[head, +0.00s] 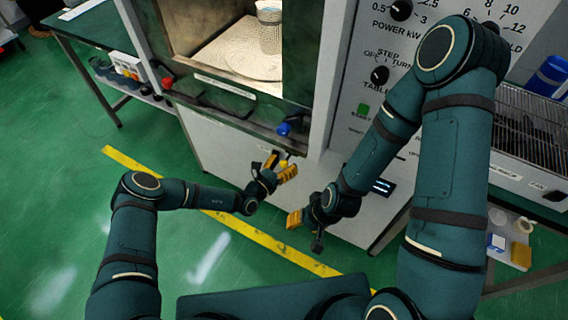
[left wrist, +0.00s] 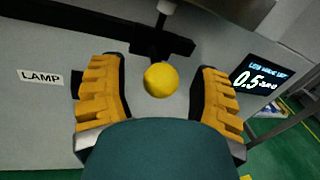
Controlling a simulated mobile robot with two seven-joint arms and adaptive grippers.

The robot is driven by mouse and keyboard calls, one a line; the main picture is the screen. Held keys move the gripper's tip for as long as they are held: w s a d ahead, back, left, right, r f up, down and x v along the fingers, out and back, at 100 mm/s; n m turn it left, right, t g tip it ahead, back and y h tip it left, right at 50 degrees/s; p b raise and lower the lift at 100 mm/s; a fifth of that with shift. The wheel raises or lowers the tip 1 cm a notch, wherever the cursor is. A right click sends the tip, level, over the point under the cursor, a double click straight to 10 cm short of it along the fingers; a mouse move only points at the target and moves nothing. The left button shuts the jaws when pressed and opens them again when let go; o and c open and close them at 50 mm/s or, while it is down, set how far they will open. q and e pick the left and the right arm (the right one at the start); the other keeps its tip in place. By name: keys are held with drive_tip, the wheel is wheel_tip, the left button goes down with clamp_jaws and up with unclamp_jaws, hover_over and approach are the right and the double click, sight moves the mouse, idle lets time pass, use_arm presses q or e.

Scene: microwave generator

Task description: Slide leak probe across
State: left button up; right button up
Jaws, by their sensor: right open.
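The leak probe, as far as I can tell, shows a round yellow knob (left wrist: 160,80) on a dark crossbar with a pale rod above it in the left wrist view. In the head view the yellow knob (head: 284,161) is small and partly hidden by my fingers. My left gripper (head: 279,167) is open in front of the cabinet, below the oven door. In the left wrist view its yellow fingers (left wrist: 160,66) stand either side of the knob with visible gaps. My right gripper (head: 306,229) is open and empty, lower and to the right.
The open oven chamber (head: 225,45) holds a round plate (head: 250,62) with a cup (head: 269,25). A lit leak readout (left wrist: 258,80) shows 0.5. A LAMP label (left wrist: 40,77) is at left. A control panel (head: 372,55) and a wire rack (head: 530,125) stand right.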

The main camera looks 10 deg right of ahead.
use_arm(q)
drive_tip(key=v, duration=1.2)
drive_tip(key=shift+s+d+r, duration=0.1)
idle(0.4)
drive_tip(key=s+d+r+m+g+h, duration=0.2)
drive_tip(key=s+d+m+g, duration=0.2)
drive_tip(key=s+m+g, duration=0.65)
drive_tip(key=s+a+m+g+y, duration=0.5)
drive_tip(key=s+m+y, duration=0.1)
drive_tip(key=s+m, duration=0.25)
drive_tip(key=w+a+r+m+t+y, duration=0.2)
drive_tip(key=a+r+m+t+y, duration=0.3)
drive_tip(key=a+m, duration=0.3)
